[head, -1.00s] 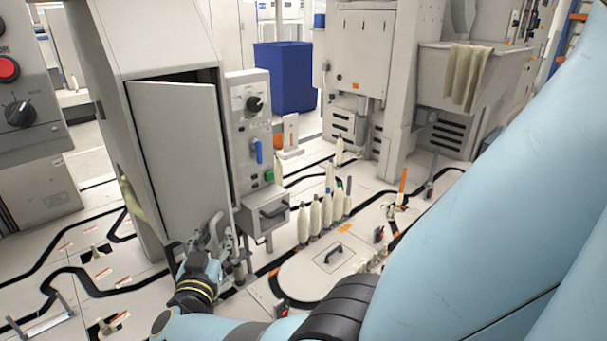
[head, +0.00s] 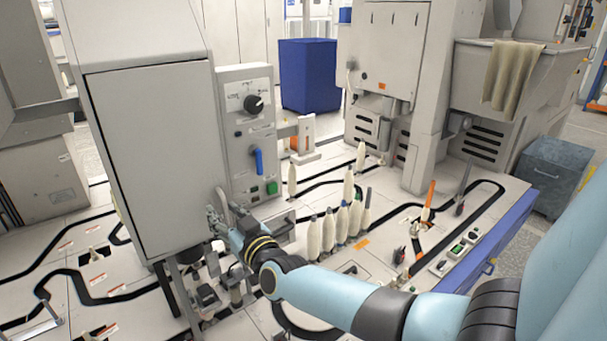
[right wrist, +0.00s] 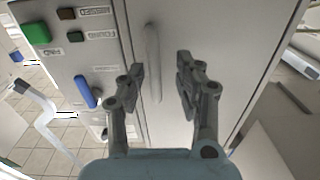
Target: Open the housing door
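The housing door (head: 150,150) is a plain grey panel on the front of the tall cabinet, and it looks flush in its frame with a thin dark seam. Its pale vertical bar handle (right wrist: 152,62) shows in the right wrist view. My right gripper (head: 215,218) is at the lower right edge of the door in the head view. In the right wrist view its two fingers (right wrist: 160,78) are apart, with the handle between them in the picture; contact cannot be told. My left gripper is not in view.
A control panel (head: 248,130) with a black knob, blue lever and green button is right of the door. Several white bobbins (head: 341,225) stand on the tray deck. A blue bin (head: 309,75) stands behind. Free floor lies beyond the deck at right.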

